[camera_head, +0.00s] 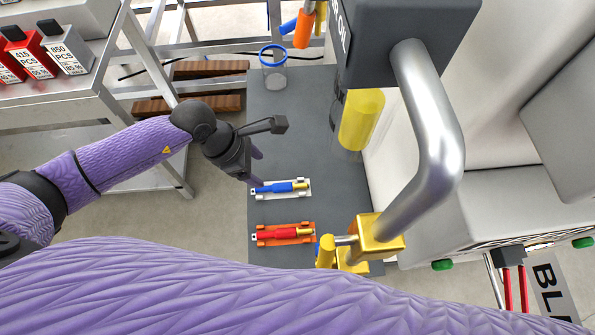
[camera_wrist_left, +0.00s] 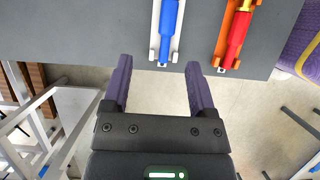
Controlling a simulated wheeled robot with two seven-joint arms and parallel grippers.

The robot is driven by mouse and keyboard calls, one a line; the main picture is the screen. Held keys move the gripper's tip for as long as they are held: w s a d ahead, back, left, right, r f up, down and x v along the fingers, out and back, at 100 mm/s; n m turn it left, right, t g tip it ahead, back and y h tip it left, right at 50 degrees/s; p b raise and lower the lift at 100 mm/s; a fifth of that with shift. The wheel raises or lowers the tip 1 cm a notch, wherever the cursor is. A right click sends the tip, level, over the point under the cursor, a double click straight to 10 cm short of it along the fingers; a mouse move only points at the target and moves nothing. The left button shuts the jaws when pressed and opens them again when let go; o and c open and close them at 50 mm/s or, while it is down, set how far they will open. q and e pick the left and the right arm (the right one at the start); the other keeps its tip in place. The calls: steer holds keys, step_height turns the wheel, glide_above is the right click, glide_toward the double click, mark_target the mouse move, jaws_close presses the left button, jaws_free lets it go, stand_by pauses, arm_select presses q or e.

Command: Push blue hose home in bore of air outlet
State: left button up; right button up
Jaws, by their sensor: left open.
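A blue hose piece (camera_head: 277,187) with a brass-coloured end lies in a white cradle (camera_head: 307,181) on the grey bench top. It also shows at the top of the left wrist view (camera_wrist_left: 169,22), its cradle (camera_wrist_left: 154,40) around it. My left gripper (camera_head: 260,168) is open and empty, at the bench's left edge just up-left of the blue piece. In the left wrist view its fingers (camera_wrist_left: 159,66) stand apart, with the cradle's end beyond them. I cannot pick out the air outlet's bore for certain. My right gripper is not in view.
A red piece (camera_head: 280,234) lies in an orange cradle (camera_head: 258,240) below the blue one. A brass valve (camera_head: 378,236) on a thick silver pipe (camera_head: 440,120) overhangs the right side. A clear blue-rimmed jar (camera_head: 273,72) stands at the back. The bench middle is clear.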

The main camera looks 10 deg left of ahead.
mark_target(279, 186)
arm_select(q)
steer(key=x, duration=0.2)
steer(key=b+x, duration=0.1)
steer(key=x, duration=0.2)
steer(key=s+b+x, duration=0.1)
steer(key=x, duration=0.2)
steer(key=shift+w+d, duration=0.1)
steer(key=shift+d, duration=0.3)
jaws_close()
